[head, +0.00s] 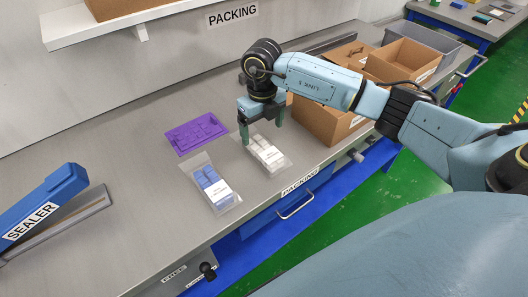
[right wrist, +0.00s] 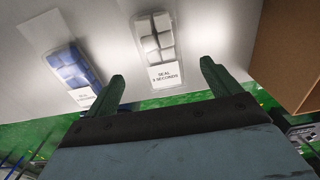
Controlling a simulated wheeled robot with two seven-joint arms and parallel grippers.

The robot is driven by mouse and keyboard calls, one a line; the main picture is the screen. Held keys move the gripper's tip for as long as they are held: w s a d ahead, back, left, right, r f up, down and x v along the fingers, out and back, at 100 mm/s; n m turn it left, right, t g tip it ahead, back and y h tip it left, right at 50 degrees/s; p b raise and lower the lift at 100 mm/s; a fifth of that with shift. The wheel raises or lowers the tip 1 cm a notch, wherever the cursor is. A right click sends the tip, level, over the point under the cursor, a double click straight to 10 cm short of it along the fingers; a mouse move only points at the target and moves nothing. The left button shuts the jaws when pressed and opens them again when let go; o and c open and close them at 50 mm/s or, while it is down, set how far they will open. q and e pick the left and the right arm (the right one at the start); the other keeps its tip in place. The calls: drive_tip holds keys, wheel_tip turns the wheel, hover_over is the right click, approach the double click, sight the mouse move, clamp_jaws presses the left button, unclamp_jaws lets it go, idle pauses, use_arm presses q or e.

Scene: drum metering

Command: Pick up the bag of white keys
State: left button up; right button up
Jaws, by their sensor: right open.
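The bag of white keys (head: 266,153) is a clear flat bag with a white label, lying on the grey bench near its front edge. It also shows in the right wrist view (right wrist: 154,40), with its label toward my gripper. My right gripper (head: 262,124) is open and empty, just above the far end of the bag in the head view. In the right wrist view its two green fingers (right wrist: 163,70) stand apart, one to either side of the bag's line. I cannot tell the exact height above it. My left gripper is not in view.
A bag of blue keys (head: 213,186) lies to the left of the white one. A purple tray (head: 196,133) lies behind it. Cardboard boxes (head: 326,121) stand close on the right. A blue sealer (head: 40,208) is at far left. The bench between is clear.

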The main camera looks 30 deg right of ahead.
sight(263, 147)
wheel_tip(263, 147, down, 8)
drive_tip(key=shift+f, duration=0.1)
drive_tip(key=c, duration=1.2)
